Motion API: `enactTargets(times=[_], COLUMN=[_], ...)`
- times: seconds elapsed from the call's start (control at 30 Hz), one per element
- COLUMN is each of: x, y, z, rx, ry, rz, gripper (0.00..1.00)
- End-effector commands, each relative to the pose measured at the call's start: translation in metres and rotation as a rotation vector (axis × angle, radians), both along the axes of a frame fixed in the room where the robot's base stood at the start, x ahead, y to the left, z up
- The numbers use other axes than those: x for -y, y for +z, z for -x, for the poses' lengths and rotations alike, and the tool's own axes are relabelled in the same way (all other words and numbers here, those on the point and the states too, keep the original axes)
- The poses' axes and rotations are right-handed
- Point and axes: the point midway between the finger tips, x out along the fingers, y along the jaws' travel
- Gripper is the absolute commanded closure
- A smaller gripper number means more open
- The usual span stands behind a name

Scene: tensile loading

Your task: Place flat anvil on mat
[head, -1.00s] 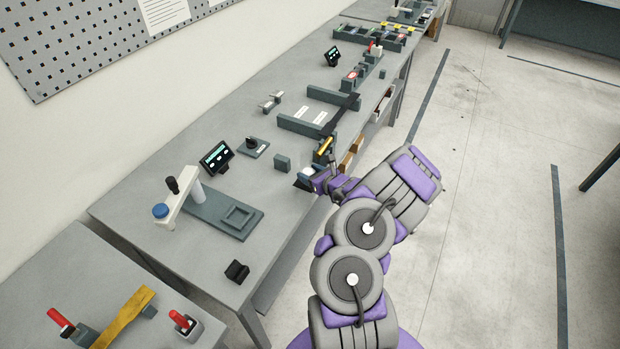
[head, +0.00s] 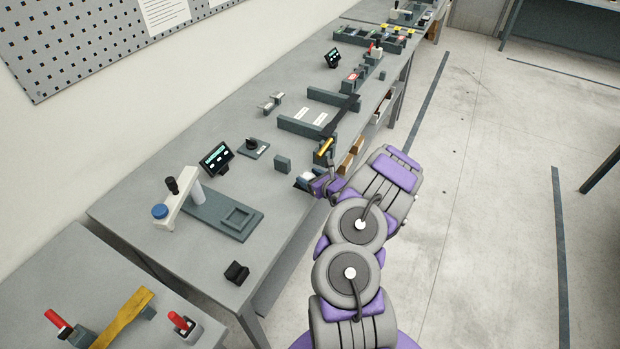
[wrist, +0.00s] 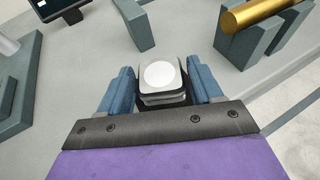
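A small squarish block with a white round top, which looks like the flat anvil (wrist: 159,76), sits between the fingers of my gripper (wrist: 162,88) in the wrist view. The fingers stand on either side of it, very near its sides; I cannot tell whether they press on it. In the head view my gripper (head: 318,184) is at the bench's front edge, and the anvil's pale top (head: 306,177) shows just left of it, partly hidden.
A gold cylinder (wrist: 258,14) rests on grey blocks close to the right of my gripper. A small grey block (head: 282,163), a display (head: 217,157) and a press-like stand (head: 182,208) are to the left.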

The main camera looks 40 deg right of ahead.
Motion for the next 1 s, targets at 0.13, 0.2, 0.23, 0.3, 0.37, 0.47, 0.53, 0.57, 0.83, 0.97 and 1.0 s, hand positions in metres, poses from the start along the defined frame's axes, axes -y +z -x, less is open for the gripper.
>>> enactTargets(times=[0.13,0.2,0.23,0.3,0.37,0.47,0.53,0.57,0.83,0.97,1.0], x=[0.0,0.0,0.0,0.0,0.0,0.001,0.002,0.002,0.002,0.001,0.001], y=[0.0,-0.001,-0.001,-0.001,-0.001,0.0,0.003,0.004,0.024,0.033,0.035], z=[0.0,0.0,0.0,0.0,0.0,0.002,0.007,0.01,0.059,0.083,0.089], rx=[-0.001,-0.001,-0.001,-0.001,-0.001,-0.001,-0.001,-0.001,0.003,0.002,0.003], ry=[0.0,0.0,0.0,0.0,0.0,-0.002,-0.004,-0.005,-0.007,-0.005,-0.004], rz=[-0.001,-0.001,-0.001,-0.001,-0.001,-0.002,-0.003,-0.004,-0.005,-0.005,-0.003], gripper=[0.21,0.17,0.17,0.17,0.17,0.17,0.17,0.17,0.17,0.17,0.17])
